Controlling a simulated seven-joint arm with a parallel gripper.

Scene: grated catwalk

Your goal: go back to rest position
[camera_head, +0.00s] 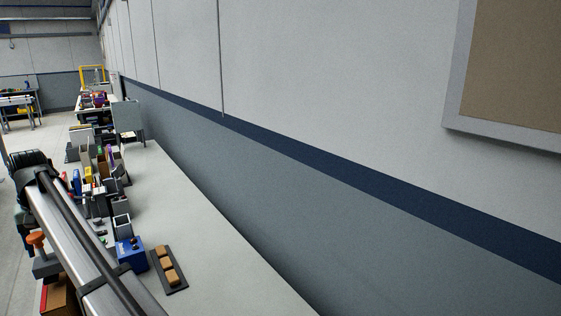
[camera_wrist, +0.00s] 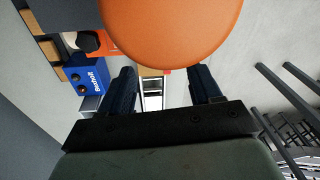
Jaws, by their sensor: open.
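My gripper (camera_wrist: 164,71) is open in the wrist view, with its two dark fingers spread apart. A large rounded orange thing (camera_wrist: 172,28) fills the top middle of that view, just past the fingertips. I cannot tell whether the fingers touch it. Behind the gap between the fingers a small ladder-like metal frame shows. In the head view my arm runs up the lower left, beside the workbench (camera_head: 190,215). A small orange knob-shaped thing (camera_head: 36,240) stands left of my arm there. My fingers cannot be made out clearly in that view.
A blue box (camera_head: 130,253) and a dark tray (camera_head: 182,287) with wooden blocks lie close right of my arm. The blue box also shows in the wrist view (camera_wrist: 83,77). Several bins and tools crowd the bench farther back. The bench's right side along the wall is clear.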

